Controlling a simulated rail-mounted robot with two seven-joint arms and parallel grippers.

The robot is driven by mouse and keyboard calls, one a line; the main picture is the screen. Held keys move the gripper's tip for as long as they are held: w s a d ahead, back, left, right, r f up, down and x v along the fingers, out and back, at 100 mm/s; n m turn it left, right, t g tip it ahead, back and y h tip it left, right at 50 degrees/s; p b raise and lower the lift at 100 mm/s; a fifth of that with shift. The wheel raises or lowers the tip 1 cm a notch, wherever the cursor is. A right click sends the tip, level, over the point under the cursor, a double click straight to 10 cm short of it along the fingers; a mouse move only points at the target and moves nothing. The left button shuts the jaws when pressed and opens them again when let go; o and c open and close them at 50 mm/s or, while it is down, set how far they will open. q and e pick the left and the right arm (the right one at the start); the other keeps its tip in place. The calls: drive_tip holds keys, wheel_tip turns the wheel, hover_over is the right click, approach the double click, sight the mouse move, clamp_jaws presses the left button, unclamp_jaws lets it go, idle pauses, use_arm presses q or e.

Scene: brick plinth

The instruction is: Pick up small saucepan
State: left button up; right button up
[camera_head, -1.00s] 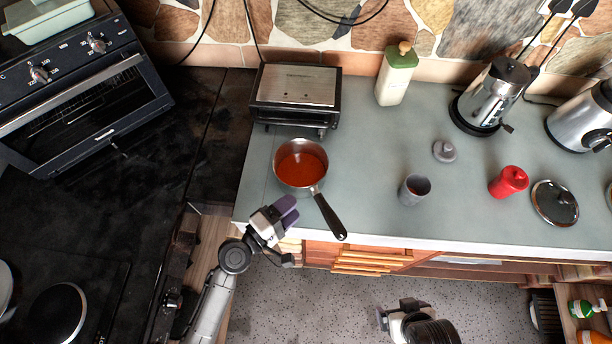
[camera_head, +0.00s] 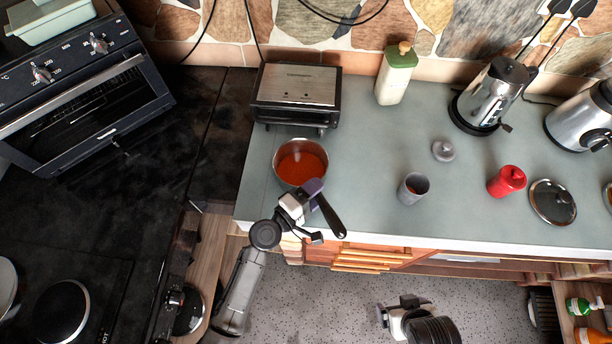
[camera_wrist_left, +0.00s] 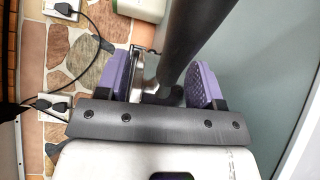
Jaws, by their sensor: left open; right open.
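The small saucepan (camera_head: 301,158), metal with red-orange contents, stands on the grey-green counter near its front left edge. My left gripper (camera_head: 314,188) is open at the near end of the handle, beside the pan. In the left wrist view the dark handle (camera_wrist_left: 192,40) runs between the two purple fingers of my left gripper (camera_wrist_left: 162,84), with a gap at the right finger. My right gripper (camera_head: 381,313) is open and empty over the floor, well away from the pan.
A toaster oven (camera_head: 297,88) stands behind the saucepan. A grey cup (camera_head: 413,188), a red shaker (camera_head: 507,181), a grey lid-like piece (camera_head: 443,150) and a round lid (camera_head: 553,202) are to the right. The counter between pan and cup is clear.

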use_arm(q)
drive_tip(key=shift+c, duration=0.3)
clamp_jaws()
drive_tip(key=shift+r, duration=0.1)
drive_tip(key=shift+r, duration=0.15)
idle(0.4)
